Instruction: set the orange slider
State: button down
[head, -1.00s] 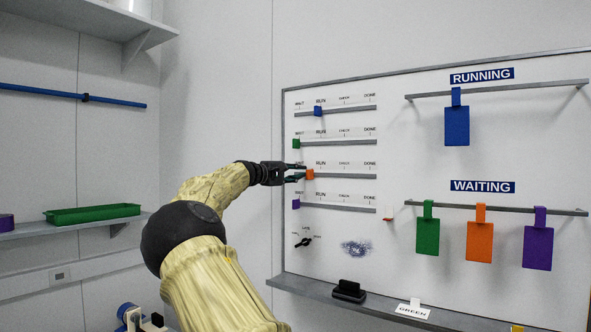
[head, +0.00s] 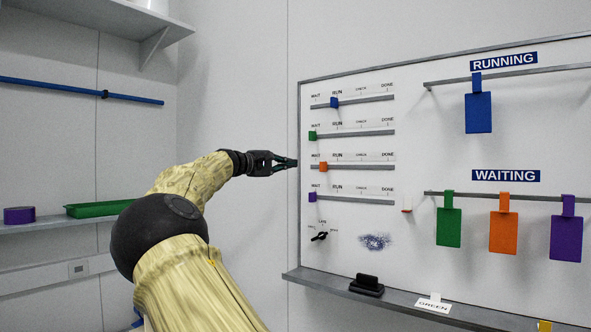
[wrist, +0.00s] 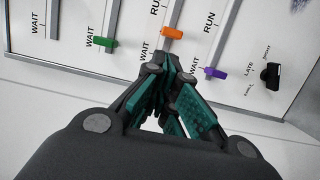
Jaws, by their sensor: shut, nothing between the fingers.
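The orange slider (head: 323,167) sits on the third rail of the whiteboard, between the WAIT and RUN marks. In the wrist view the orange slider (wrist: 172,33) stands beyond the fingertips, with WAIT on one side of it and RUN on the other. My gripper (head: 294,163) is at the board's left edge, left of the slider and apart from it. In the wrist view my gripper (wrist: 172,64) is shut, with its green finger pads together and nothing between them.
The blue slider (head: 334,103) is near RUN; the green slider (head: 312,136) and purple slider (head: 312,197) are at WAIT. A black knob (head: 320,236) is below. Tags hang from two rails at right. A ledge (head: 300,276) runs along the board's bottom.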

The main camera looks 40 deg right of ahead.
aim_at(323, 167)
jog(key=w+f+b, duration=0.3)
jog(key=w, duration=0.1)
jog(key=d+p, duration=0.1)
jog(key=d, duration=0.2)
jog(key=d+r+p, duration=0.1)
jog(key=d, duration=0.2)
jog(key=w+d+p, duration=0.1)
jog(key=d+p, duration=0.1)
jog(key=d, duration=0.2)
jog(key=shift+r, duration=0.3)
jog(key=shift+s+d+f, duration=0.1)
jog(key=shift+s+f, duration=0.1)
jog(key=shift+s, duration=0.15)
jog(key=shift+s+r, duration=0.2)
jog(key=shift+s, duration=0.6)
jog(key=shift+s+d+f, duration=0.1)
jog(key=shift+s+d, duration=0.2)
jog(key=shift+s, duration=0.5)
